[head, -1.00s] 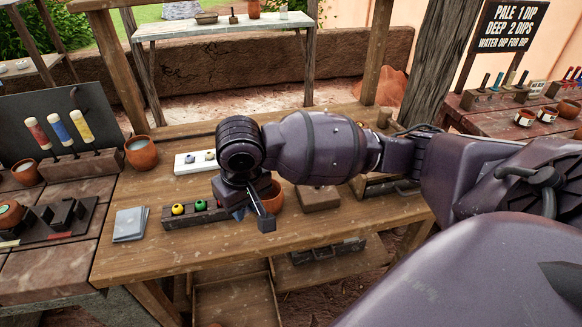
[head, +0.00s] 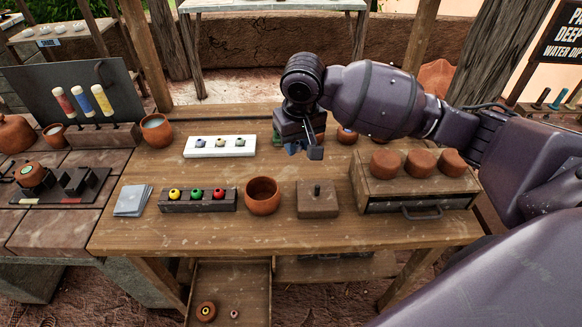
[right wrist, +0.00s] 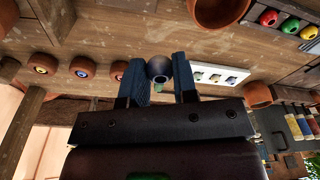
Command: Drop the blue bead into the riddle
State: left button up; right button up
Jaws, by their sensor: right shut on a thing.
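My right gripper (head: 303,150) hangs above the back of the wooden table, to the right of a white block. In the right wrist view its fingers (right wrist: 160,84) are shut on a dark blue bead (right wrist: 159,68) with a hole in it. In the head view the bead is hidden by the gripper. I cannot make out a sieve-like riddle for certain; an empty-looking round terracotta bowl (head: 263,196) stands at the table's middle, nearer to me than the gripper. My left gripper is not in view.
A dark rack (head: 198,207) holds yellow, green and red beads. The white block (head: 219,147) carries three small pieces. A lidded wooden block (head: 317,201) and a drawer box (head: 414,190) with three terracotta lumps stand right of the bowl. Terracotta cups (right wrist: 84,68) line the back.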

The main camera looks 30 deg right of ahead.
jog(key=w+d+r+p, duration=0.1)
jog(key=w+d+r, duration=0.3)
jog(key=d, duration=0.2)
jog(key=b, duration=0.2)
send_over(308, 178)
jog(key=shift+m, duration=0.3)
notch_tip(308, 178, down, 14)
jog(key=shift+s+a+f, duration=0.1)
notch_tip(308, 178, down, 6)
jog(key=shift+b, duration=0.85)
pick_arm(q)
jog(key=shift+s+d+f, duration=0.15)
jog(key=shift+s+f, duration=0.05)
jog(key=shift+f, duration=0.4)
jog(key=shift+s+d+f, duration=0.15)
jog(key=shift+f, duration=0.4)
pick_arm(e)
jog(key=o, duration=0.6)
